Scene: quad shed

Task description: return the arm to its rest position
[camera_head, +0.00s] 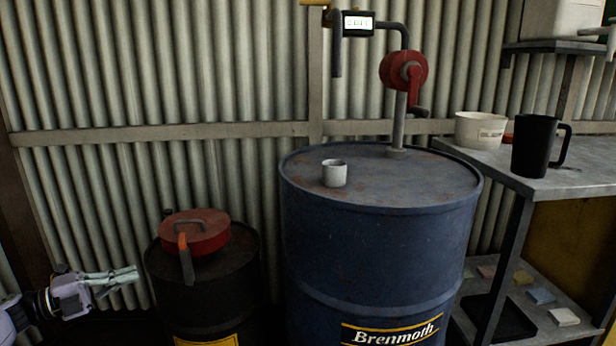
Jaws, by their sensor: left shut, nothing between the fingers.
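My left gripper (124,276) is at the lower left, with its arm coming in from the left edge. Its fingers are together and empty, pointing right. It is apart from the black drum (205,290), just left of it, at about the height of the drum's upper side. My right gripper does not show.
A red lidded can (196,234) with an orange-handled tool (185,262) is on the black drum. A blue drum (375,260) bears a small grey cup (334,173) and a red hand pump (403,70). A bench (575,182) at right holds a black jug (537,145) and white tub (481,130).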

